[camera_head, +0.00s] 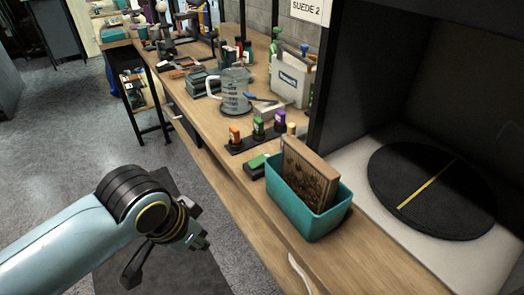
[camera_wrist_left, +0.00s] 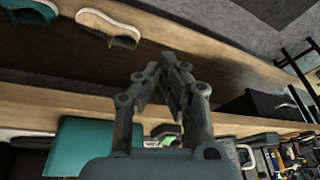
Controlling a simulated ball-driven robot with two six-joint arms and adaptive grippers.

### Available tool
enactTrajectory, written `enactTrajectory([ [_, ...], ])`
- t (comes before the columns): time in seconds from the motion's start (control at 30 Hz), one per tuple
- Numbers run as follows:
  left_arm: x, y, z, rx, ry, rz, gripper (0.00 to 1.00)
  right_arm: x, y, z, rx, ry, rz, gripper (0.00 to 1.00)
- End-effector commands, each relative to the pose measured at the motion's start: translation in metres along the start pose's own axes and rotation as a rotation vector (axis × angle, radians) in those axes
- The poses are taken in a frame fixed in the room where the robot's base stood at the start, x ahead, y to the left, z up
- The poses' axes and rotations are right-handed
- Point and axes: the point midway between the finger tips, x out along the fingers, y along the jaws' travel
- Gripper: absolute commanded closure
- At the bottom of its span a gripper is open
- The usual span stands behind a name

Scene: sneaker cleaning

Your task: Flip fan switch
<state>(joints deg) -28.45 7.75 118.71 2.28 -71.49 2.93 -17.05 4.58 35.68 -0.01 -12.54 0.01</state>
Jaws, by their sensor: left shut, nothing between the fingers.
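I cannot make out a fan switch in either view. My left gripper (camera_head: 200,240) is in front of the bench's edge, left of and apart from the teal bin. In the left wrist view its fingers (camera_wrist_left: 166,68) are shut together with nothing between them. My right gripper is in neither view.
The wooden bench (camera_head: 370,265) holds a teal bin (camera_head: 300,220) with a brown patterned block (camera_head: 308,174), small bottles (camera_head: 258,127), a clear jug (camera_head: 234,90) and a brush box (camera_head: 291,80). In the left wrist view, shoes (camera_wrist_left: 108,27) lie on a wooden shelf.

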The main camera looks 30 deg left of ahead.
Motion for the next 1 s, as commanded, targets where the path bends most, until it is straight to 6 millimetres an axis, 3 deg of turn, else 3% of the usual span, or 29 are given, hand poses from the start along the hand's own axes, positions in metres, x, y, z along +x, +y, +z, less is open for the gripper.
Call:
enactTrajectory([
  [0.03, -0.024, 0.000, -0.019, -0.016, 0.038, 0.011, 1.00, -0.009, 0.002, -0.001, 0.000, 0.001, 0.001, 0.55],
  [0.1, -0.046, 0.000, -0.046, -0.056, 0.100, 0.039, 1.00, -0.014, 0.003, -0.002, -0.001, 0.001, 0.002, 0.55],
  [0.2, -0.063, 0.000, -0.092, -0.151, 0.212, 0.107, 1.00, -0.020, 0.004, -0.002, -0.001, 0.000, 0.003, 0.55],
  [0.4, -0.066, -0.014, -0.182, -0.413, 0.417, 0.287, 1.00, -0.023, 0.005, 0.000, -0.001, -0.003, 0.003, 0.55],
  [0.5, -0.066, -0.027, -0.214, -0.527, 0.485, 0.358, 1.00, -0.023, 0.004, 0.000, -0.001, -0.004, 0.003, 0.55],
  [0.7, -0.070, -0.044, -0.247, -0.655, 0.556, 0.439, 1.00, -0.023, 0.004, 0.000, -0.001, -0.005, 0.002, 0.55],
  [1.0, -0.071, -0.047, -0.252, -0.677, 0.568, 0.453, 1.00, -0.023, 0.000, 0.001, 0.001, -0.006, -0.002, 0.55],
])
